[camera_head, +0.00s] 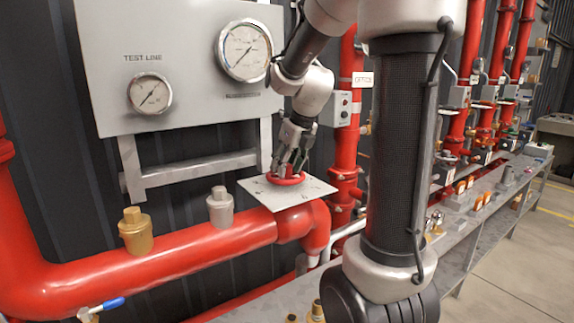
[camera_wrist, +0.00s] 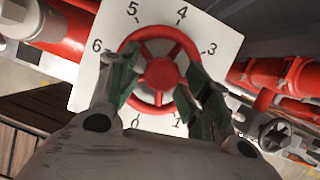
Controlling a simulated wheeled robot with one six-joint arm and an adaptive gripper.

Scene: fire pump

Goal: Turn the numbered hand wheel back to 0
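The red hand wheel (camera_wrist: 160,73) sits on a white plate (camera_wrist: 90,72) marked with numbers around it. In the wrist view 0 is at the lower left, 1 at the lower right, and 3, 4, 5 and 6 run from right over the top to left. The right finger covers the place between 1 and 3. No pointer on the wheel is clear. My gripper (camera_wrist: 160,72) has its fingers apart, at the left and right sides of the rim. Whether they press on it cannot be told. In the head view my gripper (camera_head: 291,164) is right above the wheel (camera_head: 287,179).
A gauge panel (camera_head: 185,60) stands behind the wheel. A thick red pipe (camera_head: 170,255) with a brass cap (camera_head: 134,230) and a grey cap (camera_head: 220,207) runs in front. A long bench (camera_head: 480,235) with fittings and red pipes are at the right. Open floor lies far right.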

